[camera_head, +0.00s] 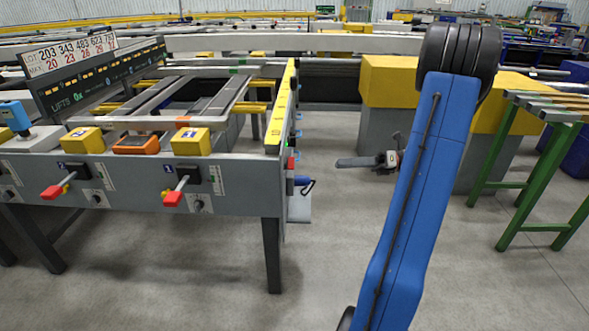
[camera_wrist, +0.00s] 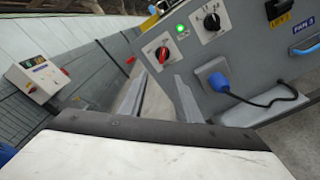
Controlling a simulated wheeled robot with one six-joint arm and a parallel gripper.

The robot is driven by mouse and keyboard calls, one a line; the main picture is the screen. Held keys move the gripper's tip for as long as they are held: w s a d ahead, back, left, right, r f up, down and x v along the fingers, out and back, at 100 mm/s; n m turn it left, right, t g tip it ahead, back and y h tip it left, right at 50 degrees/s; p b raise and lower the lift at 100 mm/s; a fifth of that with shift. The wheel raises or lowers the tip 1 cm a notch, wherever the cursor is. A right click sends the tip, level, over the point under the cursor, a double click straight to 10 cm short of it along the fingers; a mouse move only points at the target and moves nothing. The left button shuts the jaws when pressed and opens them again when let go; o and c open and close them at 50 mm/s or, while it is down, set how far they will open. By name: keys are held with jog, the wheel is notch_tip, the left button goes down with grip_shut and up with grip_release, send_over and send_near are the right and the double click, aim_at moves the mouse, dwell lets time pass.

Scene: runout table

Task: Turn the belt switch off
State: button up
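In the wrist view a red rotary switch (camera_wrist: 162,54) sits on a pale plate on a grey panel, with a lit green lamp (camera_wrist: 181,29) just above it to the right. It looks like the belt switch, but I cannot read a label. My gripper (camera_wrist: 160,82) is open and empty, with its two fingers pointing toward this panel. The switch lies beyond the fingertips and appears between their lines, apart from them. In the head view my gripper (camera_head: 348,163) hangs right of the table end (camera_head: 286,150), with clear space between. The switch face is edge-on there.
A black dial (camera_wrist: 211,22) sits right of the switch. A blue plug (camera_wrist: 222,86) with a looping cable projects from the panel below. A pale control box (camera_wrist: 38,78) stands at left. Yellow-topped blocks (camera_head: 392,82) and a green-legged stand (camera_head: 540,150) lie to the right.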

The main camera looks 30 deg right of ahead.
aim_at(289, 164)
jog(key=w+a+m+t, duration=0.1)
jog(key=w+a, duration=0.8)
jog(key=a, duration=0.3)
jog(key=shift+a+f, duration=0.2)
jog(key=shift+a, duration=0.2)
jog(key=shift+w, duration=0.1)
grip_shut()
